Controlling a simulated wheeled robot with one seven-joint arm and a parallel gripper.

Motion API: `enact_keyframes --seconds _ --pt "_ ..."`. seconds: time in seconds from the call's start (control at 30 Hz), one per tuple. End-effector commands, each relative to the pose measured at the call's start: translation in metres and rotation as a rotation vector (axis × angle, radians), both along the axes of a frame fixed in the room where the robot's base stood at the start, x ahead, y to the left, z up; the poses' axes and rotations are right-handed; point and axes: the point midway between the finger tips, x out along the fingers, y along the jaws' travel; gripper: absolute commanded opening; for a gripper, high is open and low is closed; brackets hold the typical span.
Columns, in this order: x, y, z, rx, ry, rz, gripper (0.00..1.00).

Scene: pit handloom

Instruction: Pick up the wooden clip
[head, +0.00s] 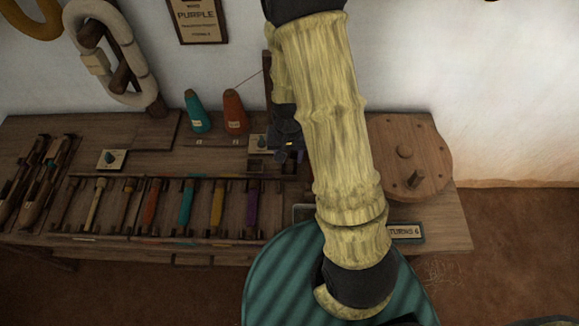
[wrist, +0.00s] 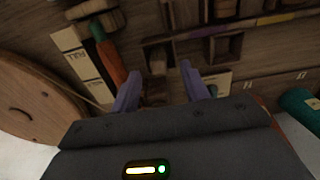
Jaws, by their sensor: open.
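My gripper (wrist: 160,82) is open, its two purple fingers apart and pointing down at the bench. Small brown wooden pieces sit in a divided wooden tray (wrist: 178,38) below and ahead of the fingers. One small wooden piece (wrist: 157,62) shows in a compartment just beyond the gap between the fingertips, and another (wrist: 226,45) lies in a compartment to the right. I cannot tell for sure which is the wooden clip. In the head view my gripper (head: 291,153) is small and dark above the tray, and my arm hides part of that area.
A round wooden disc with pegs (head: 410,157) lies at the right of the bench. A teal cone (head: 197,112) and an orange cone (head: 234,112) stand behind, near the wall. Several coloured bobbins lie in a rack (head: 150,236) to the left.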

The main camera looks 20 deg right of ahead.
Motion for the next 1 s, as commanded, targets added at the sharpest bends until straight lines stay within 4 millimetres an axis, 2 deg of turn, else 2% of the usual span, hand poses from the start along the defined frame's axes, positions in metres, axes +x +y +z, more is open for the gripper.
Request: enact_keyframes --seconds 0.1,0.23,0.8,0.87,1.0 --pt "-0.003 -0.002 -0.021 0.001 0.006 -0.002 0.45" --pt "-0.002 -0.002 -0.035 0.001 0.003 -0.001 0.45" --pt "-0.001 -0.002 -0.037 0.0 0.0 -0.001 0.45" --pt "-0.001 -0.002 -0.037 0.0 0.0 -0.001 0.36" --pt "-0.001 -0.002 -0.037 0.0 0.001 -0.001 0.08"
